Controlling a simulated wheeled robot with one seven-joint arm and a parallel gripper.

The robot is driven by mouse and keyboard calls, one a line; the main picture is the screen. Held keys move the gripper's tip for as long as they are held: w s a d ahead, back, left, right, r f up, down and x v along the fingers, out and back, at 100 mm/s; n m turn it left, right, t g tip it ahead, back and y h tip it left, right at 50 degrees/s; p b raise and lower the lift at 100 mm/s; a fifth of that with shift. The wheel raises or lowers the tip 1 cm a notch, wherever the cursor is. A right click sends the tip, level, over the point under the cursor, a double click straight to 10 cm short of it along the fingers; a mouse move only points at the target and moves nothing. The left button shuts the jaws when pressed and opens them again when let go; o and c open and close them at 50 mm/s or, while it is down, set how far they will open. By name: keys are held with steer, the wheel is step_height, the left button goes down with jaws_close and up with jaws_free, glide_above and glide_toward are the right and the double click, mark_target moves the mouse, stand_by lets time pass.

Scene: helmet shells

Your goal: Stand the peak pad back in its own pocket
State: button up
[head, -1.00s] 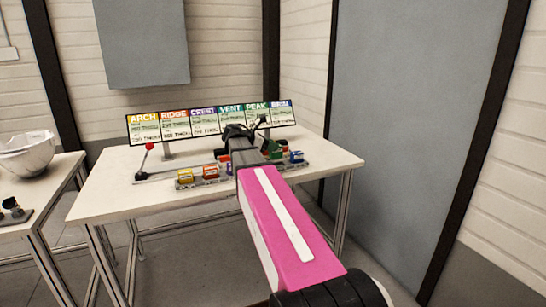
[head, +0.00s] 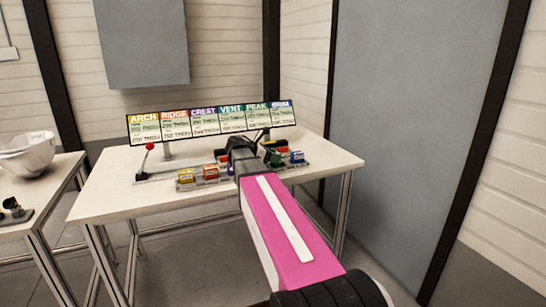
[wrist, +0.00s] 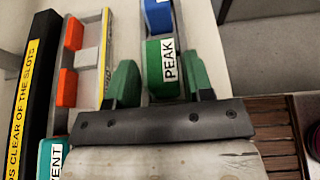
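The peak pad (wrist: 160,72) is a green block with a white PEAK label, between my gripper's green fingertips in the wrist view. My gripper (wrist: 163,84) looks shut on it, with a fingertip close along each side. In the head view my gripper (head: 244,150) is over the pad rack, and green shows to its right. The blue pad (wrist: 158,17) is just beyond the peak pad, and the teal vent pad (wrist: 53,158) is at lower left. The peak pocket's floor is hidden, so I cannot tell whether the pad is seated.
Yellow (head: 186,176) and red (head: 211,172) pads stand at the rack's left. A sign board (head: 176,127) with coloured headings stands behind. A red-knobbed lever (head: 149,147) is at left. A black strip (wrist: 28,100) warns about the slots. The table's (head: 120,190) front left is bare.

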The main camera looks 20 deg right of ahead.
steer(key=shift+o, duration=0.5)
steer(key=shift+a+r, duration=0.1)
steer(key=shift+r, duration=0.1)
steer(key=v, duration=1.1)
steer(key=shift+a+r, duration=0.1)
steer(key=shift+a, duration=0.3)
